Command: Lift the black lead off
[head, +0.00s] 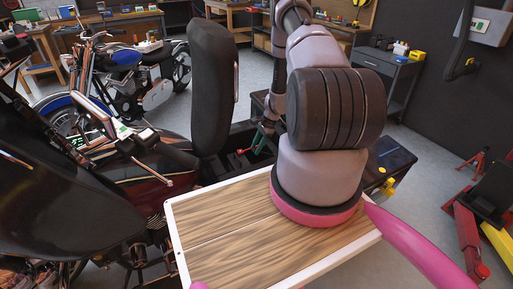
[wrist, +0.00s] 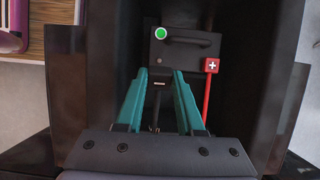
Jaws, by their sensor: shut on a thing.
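My gripper (wrist: 164,73) reaches down into a dark bay, its teal fingers closed on the black lead (wrist: 158,92). The lead is dark against dark, so its end and its seat are hard to make out. Just beyond the fingertips is a black battery (wrist: 185,58) with a handle and a green round indicator. A red lead (wrist: 209,82) with a white plus on its head stands to the right of the fingers, apart from them. In the head view my gripper (head: 265,140) shows only partly behind my arm, and the black lead cannot be made out.
Dark walls (wrist: 285,70) flank the fingers on both sides. The motorcycle's upright black seat (head: 211,85) stands left of my arm. A blue motorcycle (head: 125,70) is behind. A dark grey cabinet (head: 385,75) and red stands (head: 468,235) are to the right.

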